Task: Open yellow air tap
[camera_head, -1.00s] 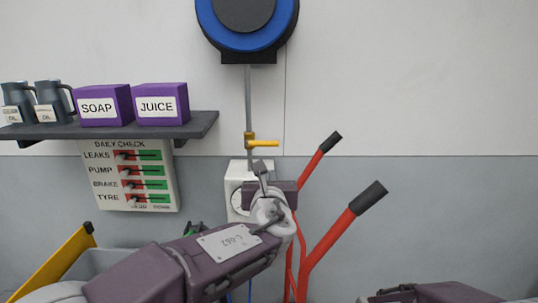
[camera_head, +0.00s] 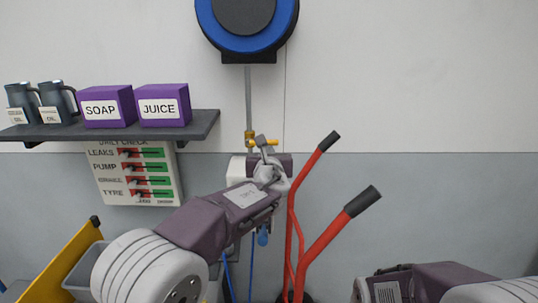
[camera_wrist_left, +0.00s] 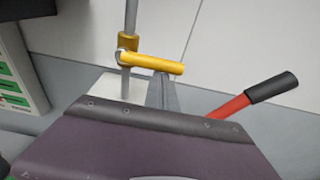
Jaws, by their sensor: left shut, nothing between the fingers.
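The yellow air tap (camera_head: 264,142) sits on a thin grey vertical pipe below the blue hose reel. Its lever points sideways to the right, across the pipe. In the left wrist view the tap lever (camera_wrist_left: 155,64) crosses just beyond my fingers. My left gripper (camera_head: 262,141) is shut and empty, its fingertips at the lever in the head view. In the left wrist view the left gripper (camera_wrist_left: 162,84) has its tips just under the lever; I cannot tell whether they touch. My right gripper is out of view; only part of my right arm shows at the bottom right.
A red hand truck (camera_head: 306,241) with black grips stands right of the tap. A shelf (camera_head: 200,127) at left holds purple boxes (camera_head: 163,105) and jugs (camera_head: 57,102). A daily check board (camera_head: 137,176) hangs below it. The wall at right is clear.

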